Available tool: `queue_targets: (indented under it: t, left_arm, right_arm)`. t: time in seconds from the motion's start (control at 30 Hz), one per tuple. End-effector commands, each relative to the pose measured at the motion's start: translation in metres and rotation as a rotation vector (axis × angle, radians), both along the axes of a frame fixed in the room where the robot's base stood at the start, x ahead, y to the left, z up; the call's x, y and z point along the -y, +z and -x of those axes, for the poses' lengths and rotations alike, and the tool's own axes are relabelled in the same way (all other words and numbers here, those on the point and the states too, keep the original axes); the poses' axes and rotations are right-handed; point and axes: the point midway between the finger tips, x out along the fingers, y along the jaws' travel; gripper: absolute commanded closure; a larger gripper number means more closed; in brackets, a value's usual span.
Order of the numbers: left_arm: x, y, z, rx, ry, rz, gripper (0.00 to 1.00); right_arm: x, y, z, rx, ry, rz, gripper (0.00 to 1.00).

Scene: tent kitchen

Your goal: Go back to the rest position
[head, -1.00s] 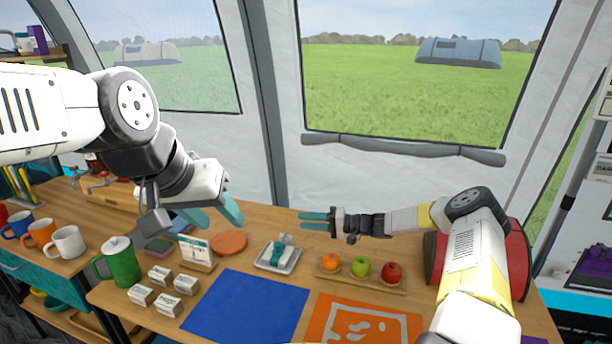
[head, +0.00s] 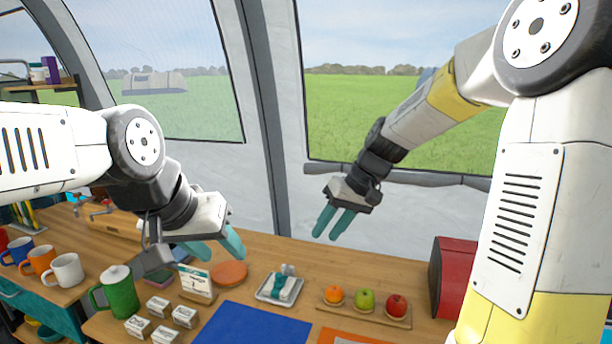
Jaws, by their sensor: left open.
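My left gripper (head: 226,256) hangs in from the left over the table, its teal fingers apart and empty. It is above the area of the round terracotta mat (head: 230,273) and the small sign. My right gripper (head: 327,236) is raised in front of the tent wall, above the back of the table, pointing down. Its two teal fingers show a gap and hold nothing.
The wooden table (head: 330,262) bears a green pot (head: 119,292), white boxes, a tray with a cloth roll (head: 280,287), a fruit board (head: 362,312), a blue mat (head: 250,328) and a red box (head: 452,278). Mugs stand at left.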

Motion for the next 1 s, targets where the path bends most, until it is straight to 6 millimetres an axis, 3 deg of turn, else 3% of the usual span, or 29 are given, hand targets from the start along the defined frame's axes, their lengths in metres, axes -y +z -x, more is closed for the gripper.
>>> queue_targets:
  t: [0.1, 0.3, 0.6, 0.8, 1.0]
  left_arm:
    - [0.0, 0.0, 0.0, 0.0, 0.0, 0.0, 0.53]
    - [0.0, 0.0, 0.0, 0.0, 0.0, 0.0, 0.53]
    - [0.0, 0.0, 0.0, 0.0, 0.0, 0.0, 0.53]
    - [0.0, 0.0, 0.0, 0.0, 0.0, 0.0, 0.53]
    - [0.0, 0.0, 0.0, 0.0, 0.0, 0.0, 0.53]
  right_arm:
    - [0.016, 0.026, 0.033, 0.059, -0.048, 0.077, 0.67]
    - [0.044, 0.057, 0.088, 0.152, -0.147, 0.159, 0.67]
    - [0.079, 0.075, 0.161, 0.284, -0.292, 0.184, 0.67]
    - [0.089, 0.074, 0.182, 0.323, -0.337, 0.174, 0.67]
    - [0.09, 0.073, 0.184, 0.326, -0.343, 0.172, 0.67]
